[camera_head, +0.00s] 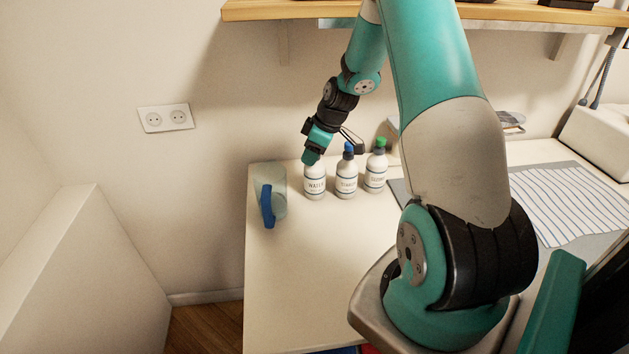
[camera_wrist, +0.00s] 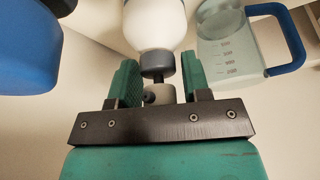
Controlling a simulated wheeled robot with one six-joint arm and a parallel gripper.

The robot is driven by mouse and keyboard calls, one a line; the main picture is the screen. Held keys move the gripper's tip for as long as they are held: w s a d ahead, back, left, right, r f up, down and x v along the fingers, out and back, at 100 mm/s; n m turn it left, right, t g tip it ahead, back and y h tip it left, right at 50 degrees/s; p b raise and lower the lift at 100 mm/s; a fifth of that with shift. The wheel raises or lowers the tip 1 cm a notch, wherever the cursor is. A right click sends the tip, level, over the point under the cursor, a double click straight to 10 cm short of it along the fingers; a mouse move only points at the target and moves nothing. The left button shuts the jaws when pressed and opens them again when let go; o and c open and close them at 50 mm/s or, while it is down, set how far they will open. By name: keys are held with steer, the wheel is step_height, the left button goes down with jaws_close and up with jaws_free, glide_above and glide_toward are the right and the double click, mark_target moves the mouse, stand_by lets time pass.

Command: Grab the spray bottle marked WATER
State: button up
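The white spray bottle marked WATER (camera_head: 315,184) stands upright on the table, leftmost of three bottles. My gripper (camera_head: 311,157) is at its top and hides its head in the head view. In the wrist view, my gripper (camera_wrist: 158,85) is open, with one green finger on each side of the dark grey collar and spray head of a white bottle (camera_wrist: 156,25). Small gaps show beside the head, and the fingers do not look closed on it. The bottle's label does not show in the wrist view.
A blue-topped bottle (camera_head: 346,183), seemingly marked STARCH, and a green-topped bottle (camera_head: 376,176) stand close to the right. A clear jug (camera_head: 277,180) with a blue handle stands close to the left. A wooden shelf (camera_head: 300,11) hangs above. The table's front left (camera_head: 290,280) is clear.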

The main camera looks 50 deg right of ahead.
jaws_close()
steer(key=shift+s+b, duration=0.1)
steer(key=shift+b, duration=0.2)
